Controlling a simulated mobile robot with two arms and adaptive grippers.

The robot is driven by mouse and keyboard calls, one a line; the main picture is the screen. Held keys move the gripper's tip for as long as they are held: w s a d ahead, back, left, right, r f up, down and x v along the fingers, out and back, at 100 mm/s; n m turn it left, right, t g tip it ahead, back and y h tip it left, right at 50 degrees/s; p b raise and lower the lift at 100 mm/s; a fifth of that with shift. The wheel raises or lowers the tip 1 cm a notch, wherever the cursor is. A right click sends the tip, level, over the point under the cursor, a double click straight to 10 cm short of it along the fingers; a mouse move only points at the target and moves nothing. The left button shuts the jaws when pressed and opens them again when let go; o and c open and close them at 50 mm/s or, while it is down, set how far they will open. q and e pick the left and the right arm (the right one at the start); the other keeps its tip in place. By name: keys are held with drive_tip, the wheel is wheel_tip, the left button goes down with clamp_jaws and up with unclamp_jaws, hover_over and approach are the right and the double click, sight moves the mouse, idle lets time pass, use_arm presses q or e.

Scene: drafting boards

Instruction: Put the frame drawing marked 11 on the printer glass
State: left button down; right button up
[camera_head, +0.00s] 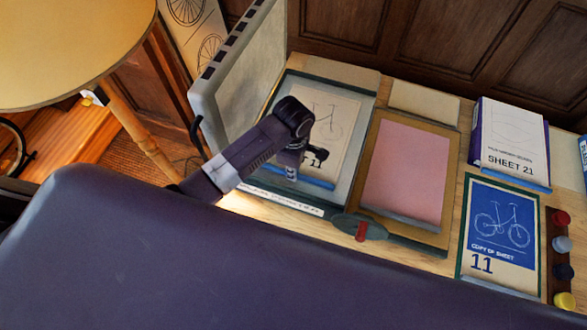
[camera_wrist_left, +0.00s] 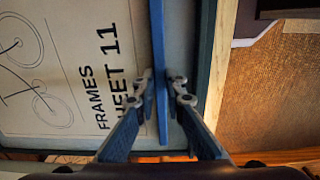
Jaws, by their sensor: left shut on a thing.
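The frame drawing marked 11 (camera_head: 335,112) is a cream sheet with a bicycle frame and a blue strip along its near edge. It lies over the pale printer glass (camera_head: 318,197), inside the dark rim; I cannot tell whether it touches fully. My left gripper (camera_head: 290,170) is over the near edge of the sheet and hides part of its lettering. In the left wrist view the gripper (camera_wrist_left: 163,95) is shut on the blue strip (camera_wrist_left: 158,50), one finger on each side. The words "FRAMES" and "SHEET 11" show on the drawing (camera_wrist_left: 75,70). My right gripper is not in view.
The printer's grey lid (camera_head: 240,75) stands open on the left. Right of the glass are a pink sheet on a board (camera_head: 405,165), a blue copy of sheet 11 (camera_head: 500,230) and a sheet 21 (camera_head: 512,140). A red-handled piece (camera_head: 360,230) lies in front.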

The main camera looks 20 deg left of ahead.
use_arm(q)
drive_tip(key=c, duration=2)
unclamp_jaws()
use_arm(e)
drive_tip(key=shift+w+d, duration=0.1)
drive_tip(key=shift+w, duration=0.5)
use_arm(q)
drive_tip(key=shift+r, duration=0.15)
drive_tip(key=shift+r, duration=0.25)
wheel_tip(320, 180, up, 7)
drive_tip(key=shift+f+b, duration=0.2)
drive_tip(key=shift+b, duration=0.8)
wheel_tip(320, 180, up, 5)
drive_tip(key=shift+f+p, duration=0.15)
drive_tip(key=shift+p, duration=0.85)
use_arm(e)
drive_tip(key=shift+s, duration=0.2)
